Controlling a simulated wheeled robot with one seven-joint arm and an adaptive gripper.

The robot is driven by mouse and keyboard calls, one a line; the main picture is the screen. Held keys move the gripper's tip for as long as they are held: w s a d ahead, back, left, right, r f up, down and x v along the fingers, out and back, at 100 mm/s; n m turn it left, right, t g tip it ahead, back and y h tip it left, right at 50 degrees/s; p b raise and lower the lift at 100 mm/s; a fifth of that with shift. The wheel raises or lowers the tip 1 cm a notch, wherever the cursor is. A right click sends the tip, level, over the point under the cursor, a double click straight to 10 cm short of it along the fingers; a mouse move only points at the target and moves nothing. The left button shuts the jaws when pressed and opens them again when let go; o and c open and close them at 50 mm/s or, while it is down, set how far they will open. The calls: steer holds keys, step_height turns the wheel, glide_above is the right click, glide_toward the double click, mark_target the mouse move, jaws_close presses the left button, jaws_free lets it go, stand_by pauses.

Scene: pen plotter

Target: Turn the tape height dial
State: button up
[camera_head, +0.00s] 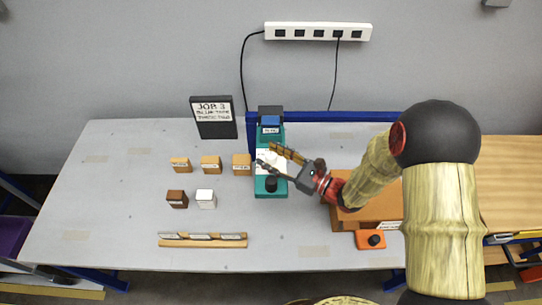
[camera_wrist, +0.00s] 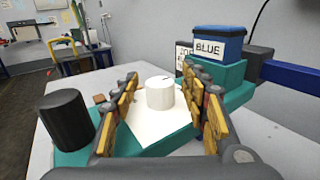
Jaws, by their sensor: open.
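A teal machine (camera_head: 277,190) stands mid-table; its base also shows in the wrist view (camera_wrist: 178,140). On its white plate (camera_wrist: 145,128) is a white round dial (camera_wrist: 160,96) with a dark mark on top. I take this for the tape height dial. My gripper (camera_head: 274,159) is open over the plate. In the wrist view its fingers (camera_wrist: 161,88) stand left and right of the dial, with visible gaps. A black knob (camera_head: 271,184) sits at the machine's front end and shows left of the fingers in the wrist view (camera_wrist: 66,118).
A blue block labelled BLUE (camera_wrist: 218,42) stands on the machine behind the dial. A blue rail (camera_head: 340,116) runs along the back. A sign reading JOB 3 (camera_head: 215,117), several small blocks (camera_head: 211,164) and a wooden rack (camera_head: 203,241) stand left. An orange box with a black knob (camera_head: 371,239) is front right.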

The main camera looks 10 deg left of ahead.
steer(key=shift+c, duration=0.6)
jaws_close()
steer(key=shift+g, duration=0.3)
steer(key=n+g, duration=0.2)
steer(key=g, duration=0.1)
steer(key=n+g+y, duration=0.1)
steer(key=n+g, duration=0.1)
steer(key=g, duration=0.1)
steer(key=shift+w+n+g, duration=0.1)
steer(key=shift+n+g, duration=0.2)
steer(key=shift+n, duration=0.1)
steer(key=n+g, duration=0.2)
steer(key=g, duration=0.1)
steer(key=n+g+h, duration=0.1)
steer(key=n+g, duration=0.1)
steer(key=g, duration=0.1)
steer(key=shift+h, duration=0.3)
steer(key=shift+n+g+h, duration=0.7)
steer(key=shift+n+g, duration=0.2)
steer(key=shift+g, duration=0.5)
steer(key=shift+n+g+p, duration=0.3)
steer(key=shift+g, duration=0.1)
